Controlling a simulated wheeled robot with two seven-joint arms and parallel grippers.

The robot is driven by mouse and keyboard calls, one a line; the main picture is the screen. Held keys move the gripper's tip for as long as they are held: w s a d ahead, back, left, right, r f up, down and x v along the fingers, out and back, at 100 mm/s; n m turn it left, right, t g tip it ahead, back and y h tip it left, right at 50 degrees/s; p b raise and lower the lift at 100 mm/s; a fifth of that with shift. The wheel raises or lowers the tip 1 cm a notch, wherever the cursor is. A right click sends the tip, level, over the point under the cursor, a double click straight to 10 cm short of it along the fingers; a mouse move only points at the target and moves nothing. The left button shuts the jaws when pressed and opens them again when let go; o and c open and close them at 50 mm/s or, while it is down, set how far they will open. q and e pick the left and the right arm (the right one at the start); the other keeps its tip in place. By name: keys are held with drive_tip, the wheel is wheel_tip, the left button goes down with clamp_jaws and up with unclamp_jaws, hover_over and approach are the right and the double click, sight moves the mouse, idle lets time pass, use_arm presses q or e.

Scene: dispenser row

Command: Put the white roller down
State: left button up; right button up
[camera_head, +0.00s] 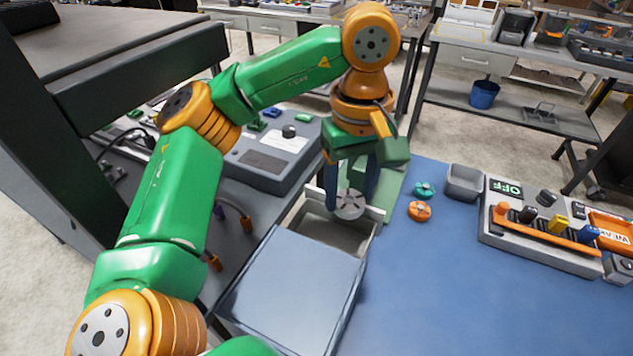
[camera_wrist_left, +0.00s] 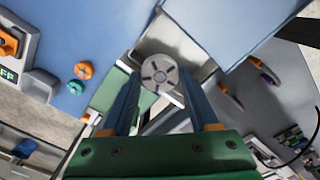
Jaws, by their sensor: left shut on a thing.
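The white roller (camera_head: 349,204) is a pale round disc with dark slots on its face. My left gripper (camera_head: 350,190) points down with its two dark blue fingers shut on it, one on each side. In the left wrist view the roller (camera_wrist_left: 159,74) shows between the fingertips of the left gripper (camera_wrist_left: 158,85). The roller is over the open grey drawer (camera_head: 325,232) of a blue-topped box (camera_head: 290,290). I cannot tell whether it touches the drawer floor. My right gripper is not in view.
A teal roller (camera_head: 425,190) and an orange roller (camera_head: 419,211) lie on the blue mat (camera_head: 450,290), right of the drawer. A grey bin (camera_head: 464,182) and a switch panel reading OFF (camera_head: 545,235) stand farther right. The mat's front is clear.

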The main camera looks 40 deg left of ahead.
sight(346, 245)
use_arm(q)
drive_tip(key=f, duration=0.5)
drive_tip(key=d+f+b, duration=0.1)
drive_tip(key=f, duration=0.2)
drive_tip(key=shift+s+f, duration=0.25)
drive_tip(key=shift+f, duration=0.05)
drive_tip(key=shift+w+a+f, duration=0.1)
drive_tip(key=shift+a+f, duration=0.05)
drive_tip(key=shift+f, duration=0.25)
drive_tip(key=o, duration=1.1)
drive_tip(key=shift+c, duration=0.2)
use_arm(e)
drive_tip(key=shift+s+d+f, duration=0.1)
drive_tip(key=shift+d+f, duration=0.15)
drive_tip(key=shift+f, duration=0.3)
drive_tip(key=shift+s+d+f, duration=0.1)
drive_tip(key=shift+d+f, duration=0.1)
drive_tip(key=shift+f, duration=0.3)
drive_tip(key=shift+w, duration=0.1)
